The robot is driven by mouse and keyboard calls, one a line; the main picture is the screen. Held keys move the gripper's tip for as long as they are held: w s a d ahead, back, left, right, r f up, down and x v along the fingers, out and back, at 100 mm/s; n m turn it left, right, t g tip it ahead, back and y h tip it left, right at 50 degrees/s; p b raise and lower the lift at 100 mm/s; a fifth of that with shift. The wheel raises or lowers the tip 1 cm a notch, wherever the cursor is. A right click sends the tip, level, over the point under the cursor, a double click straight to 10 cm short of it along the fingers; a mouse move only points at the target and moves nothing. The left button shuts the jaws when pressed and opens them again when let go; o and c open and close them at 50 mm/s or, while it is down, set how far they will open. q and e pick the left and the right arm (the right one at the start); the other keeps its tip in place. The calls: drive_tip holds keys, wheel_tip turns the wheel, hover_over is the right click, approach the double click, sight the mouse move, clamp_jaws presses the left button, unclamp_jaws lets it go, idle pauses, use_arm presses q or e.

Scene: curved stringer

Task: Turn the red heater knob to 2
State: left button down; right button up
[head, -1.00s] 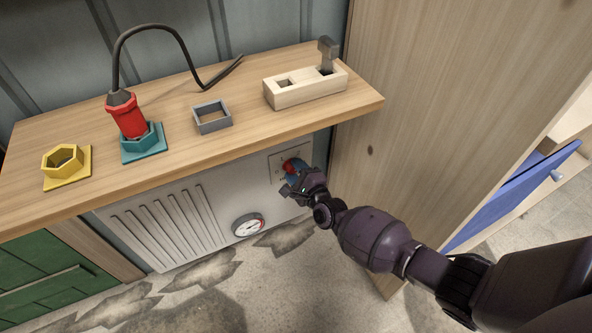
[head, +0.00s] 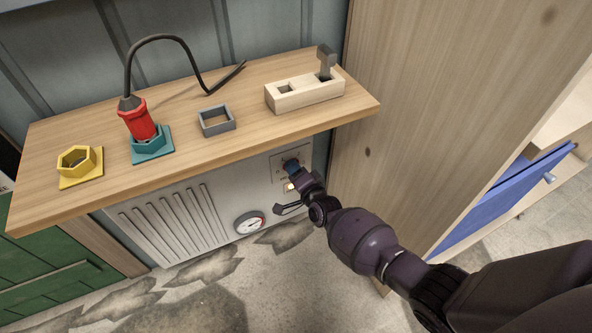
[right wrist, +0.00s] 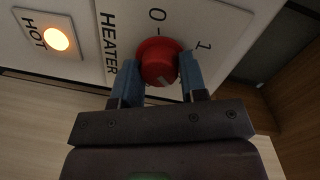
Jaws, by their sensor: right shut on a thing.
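The red heater knob (right wrist: 157,60) sits on a white panel in the right wrist view, beside the word HEATER. The marks 0 and 1 show around it; no 2 is visible, and the gripper covers the near side of the dial. A pale line shows on the knob's lower right part. My right gripper (right wrist: 159,73) is shut on the knob, one blue finger on each side. In the head view the right gripper (head: 291,166) is at the panel under the shelf and hides most of the knob. My left gripper is not in view.
A lit HOT lamp (right wrist: 56,39) is beside the knob. A round gauge (head: 249,223) is on the white heater (head: 170,225). The wooden shelf (head: 245,140) overhangs above, carrying a red plug (head: 140,122) and several holders. A wooden panel (head: 375,130) stands close on the right.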

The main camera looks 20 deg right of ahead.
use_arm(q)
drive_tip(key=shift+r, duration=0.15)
use_arm(e)
drive_tip(key=shift+n, duration=0.6)
drive_tip(key=o, duration=0.9)
use_arm(q)
drive_tip(key=p, duration=0.1)
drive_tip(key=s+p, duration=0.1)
drive_tip(key=p, duration=0.1)
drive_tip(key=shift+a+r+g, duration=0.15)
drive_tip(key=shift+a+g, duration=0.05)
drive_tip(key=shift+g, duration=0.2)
use_arm(e)
drive_tip(key=s, duration=0.7)
drive_tip(key=s+r, duration=0.1)
drive_tip(key=s, duration=0.2)
drive_tip(key=shift+s+d, duration=0.35)
drive_tip(key=shift+s, duration=0.05)
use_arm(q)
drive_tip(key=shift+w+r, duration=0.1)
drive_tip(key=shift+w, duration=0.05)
